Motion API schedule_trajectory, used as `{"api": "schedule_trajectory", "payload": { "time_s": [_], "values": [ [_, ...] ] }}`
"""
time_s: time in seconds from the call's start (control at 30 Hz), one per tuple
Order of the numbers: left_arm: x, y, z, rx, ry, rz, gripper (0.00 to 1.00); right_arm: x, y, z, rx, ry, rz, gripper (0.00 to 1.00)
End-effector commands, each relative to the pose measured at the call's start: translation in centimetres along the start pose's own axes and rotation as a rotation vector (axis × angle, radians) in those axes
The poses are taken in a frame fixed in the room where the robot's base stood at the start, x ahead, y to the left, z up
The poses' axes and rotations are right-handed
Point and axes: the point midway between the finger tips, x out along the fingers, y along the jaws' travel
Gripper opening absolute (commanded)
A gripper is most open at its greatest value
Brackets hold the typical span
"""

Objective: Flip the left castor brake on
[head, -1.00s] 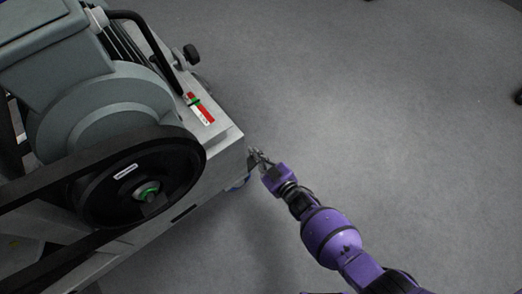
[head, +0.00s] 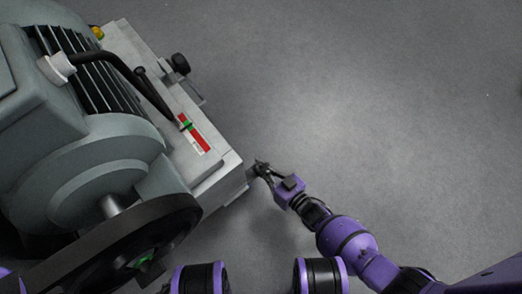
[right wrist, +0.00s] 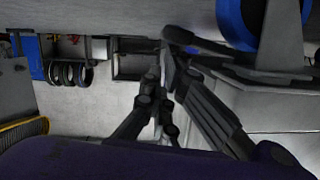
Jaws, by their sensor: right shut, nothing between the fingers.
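My right gripper (head: 259,166) is shut and empty, low beside the near right corner of the machine's base (head: 222,175). In the right wrist view its fingers (right wrist: 168,62) come together at a dark grey lever (right wrist: 205,44), apparently the castor brake. They look very close to it or touching; I cannot tell which. A blue castor wheel (right wrist: 233,22) and its grey fork (right wrist: 284,28) show at the upper right there. In the head view the castor is hidden by the base and gripper. The brake's on or off state is not clear. My left gripper is not in view.
A grey motor (head: 80,150) with a large black pulley (head: 120,240) fills the left of the head view. A red-green scale (head: 194,133) and a black knob (head: 180,64) are on the base. The floor (head: 380,110) to the right is open.

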Motion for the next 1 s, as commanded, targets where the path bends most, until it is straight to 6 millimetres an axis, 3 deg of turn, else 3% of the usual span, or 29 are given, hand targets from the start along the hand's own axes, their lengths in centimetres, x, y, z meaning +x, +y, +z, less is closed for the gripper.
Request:
{"api": "schedule_trajectory", "payload": {
  "time_s": [0.5,0.77,1.0],
  "values": [
    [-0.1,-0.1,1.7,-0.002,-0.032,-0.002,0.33,-0.1,0.1,0.4,-0.003,0.0,0.001,0.0],
    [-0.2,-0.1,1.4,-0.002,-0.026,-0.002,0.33,-0.3,0.1,0.3,-0.003,0.0,0.001,0.0],
    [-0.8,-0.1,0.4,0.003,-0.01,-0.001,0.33,-1.7,-0.2,0.0,-0.004,0.0,0.001,0.0]
  ]
}}
